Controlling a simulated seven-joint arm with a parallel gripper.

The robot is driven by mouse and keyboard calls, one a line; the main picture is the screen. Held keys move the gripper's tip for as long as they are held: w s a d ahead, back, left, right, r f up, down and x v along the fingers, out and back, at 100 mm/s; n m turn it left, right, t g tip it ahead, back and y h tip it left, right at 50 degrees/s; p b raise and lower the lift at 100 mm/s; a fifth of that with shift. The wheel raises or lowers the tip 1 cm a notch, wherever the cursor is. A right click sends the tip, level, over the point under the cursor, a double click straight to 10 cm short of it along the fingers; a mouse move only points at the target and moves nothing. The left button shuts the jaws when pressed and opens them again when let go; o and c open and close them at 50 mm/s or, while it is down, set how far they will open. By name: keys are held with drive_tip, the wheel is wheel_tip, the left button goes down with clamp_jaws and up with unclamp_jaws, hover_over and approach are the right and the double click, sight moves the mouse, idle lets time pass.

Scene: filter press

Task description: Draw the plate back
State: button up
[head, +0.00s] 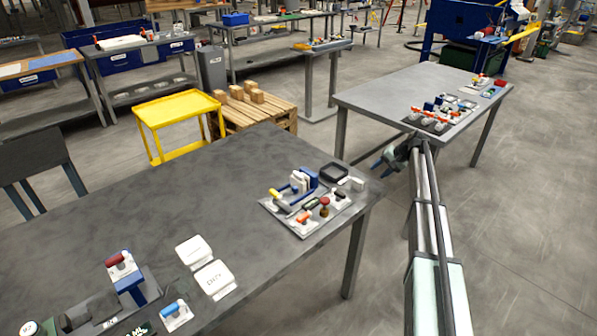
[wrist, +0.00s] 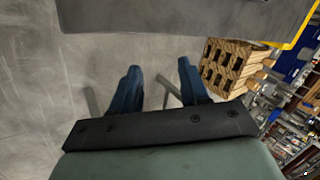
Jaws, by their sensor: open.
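A small filter press (head: 300,184) stands on a grey base board (head: 292,228) near the right end of the near table. White plates (head: 297,185) stand upright in it beside a blue block (head: 309,176). They are too small to tell the gaps between them. A yellow handle (head: 275,194) is at the press's left end. My gripper (head: 380,164) is off the table's right end, apart from the press, above the floor. In the wrist view its two blue fingers (wrist: 160,85) are spread with nothing between them.
A red-topped valve (head: 324,203), an orange handle (head: 304,216) and a black tray (head: 333,172) crowd the press. The near table (head: 150,215) has a bare middle. A second table (head: 385,95) with several fixtures stands behind my gripper. A wooden pallet (wrist: 228,68) shows in the wrist view.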

drive_tip(key=s+a+r+n+g+h, duration=0.15)
drive_tip(key=a+r+n, duration=0.3)
drive_tip(key=a, duration=0.45)
drive_tip(key=s+a+r+n+g+h, duration=0.1)
drive_tip(key=s+a+r+n, duration=0.15)
drive_tip(key=a+r, duration=0.5)
wheel_tip(320, 180, up, 8)
drive_tip(key=r+n+g+h, duration=0.1)
drive_tip(key=n+h, duration=0.2)
drive_tip(key=n, duration=0.4)
hover_over(299, 173)
wheel_tip(299, 173, down, 14)
drive_tip(key=shift+s+a+r, duration=0.1)
drive_tip(key=shift+r, duration=0.1)
drive_tip(key=shift+c, duration=0.3)
clamp_jaws()
